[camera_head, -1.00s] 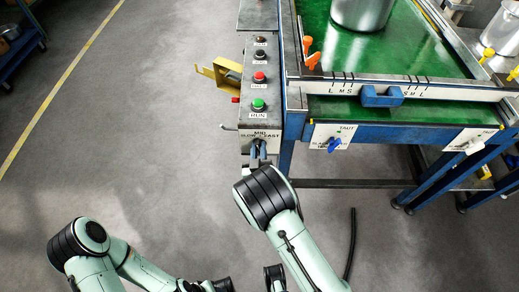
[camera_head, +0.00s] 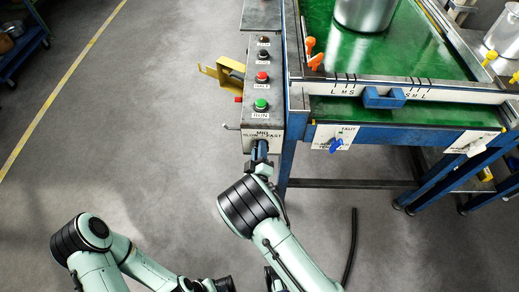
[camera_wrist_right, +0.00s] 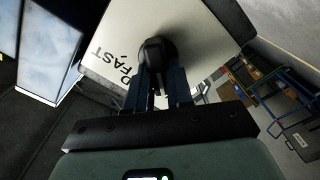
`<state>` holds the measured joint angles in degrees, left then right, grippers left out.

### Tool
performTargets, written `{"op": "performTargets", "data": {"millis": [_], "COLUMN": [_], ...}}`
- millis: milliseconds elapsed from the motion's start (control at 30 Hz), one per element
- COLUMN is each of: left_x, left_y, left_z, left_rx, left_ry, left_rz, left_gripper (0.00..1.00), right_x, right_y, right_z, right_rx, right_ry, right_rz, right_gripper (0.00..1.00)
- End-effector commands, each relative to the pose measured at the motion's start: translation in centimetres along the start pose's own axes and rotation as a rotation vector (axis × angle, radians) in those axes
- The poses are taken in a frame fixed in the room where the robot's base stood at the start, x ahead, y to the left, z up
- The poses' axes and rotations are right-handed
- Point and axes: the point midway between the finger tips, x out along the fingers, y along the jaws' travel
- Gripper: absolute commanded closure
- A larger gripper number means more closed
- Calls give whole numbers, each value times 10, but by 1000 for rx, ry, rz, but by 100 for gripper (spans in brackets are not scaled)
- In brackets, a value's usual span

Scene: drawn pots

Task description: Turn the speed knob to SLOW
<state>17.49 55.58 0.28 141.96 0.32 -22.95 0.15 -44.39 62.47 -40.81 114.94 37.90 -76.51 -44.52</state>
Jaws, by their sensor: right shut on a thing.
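The speed knob is black and sits on the front face of the control box, under a white label reading SLOW, MID and FAST (camera_head: 263,134). In the right wrist view the dark knob (camera_wrist_right: 156,48) stands out from the white plate, with the word FAST beside it. My right gripper (camera_head: 260,157) is at the knob. Its two fingers are shut on it, one on each side, in the right wrist view (camera_wrist_right: 157,78). Which mark the knob points at is hidden.
Above the label are a green RUN button (camera_head: 260,104), a red button (camera_head: 262,77) and two dark ones. A yellow bracket (camera_head: 222,75) juts out left of the box. The green conveyor (camera_head: 410,45) carries a metal pot (camera_head: 364,12). Floor at left is open.

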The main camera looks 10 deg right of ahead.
Motion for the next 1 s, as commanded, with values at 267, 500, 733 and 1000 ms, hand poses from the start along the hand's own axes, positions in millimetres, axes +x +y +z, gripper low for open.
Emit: {"op": "performTargets", "data": {"millis": [267,500,733,1000], "left_x": [0,0,0,0], "left_y": [0,0,0,0], "left_z": [0,0,0,0], "left_rx": [0,0,0,0], "left_ry": [0,0,0,0], "left_rz": [0,0,0,0], "left_gripper": [57,57,57,57], "right_x": [1,1,1,-19], "right_y": [2,2,1,-1], "right_z": [-1,-1,0,-1], "right_rx": [-10,-9,-9,-8], "right_ry": [3,2,1,1], "right_rz": [5,5,3,-1], "right_gripper": [100,56,53,53]}}
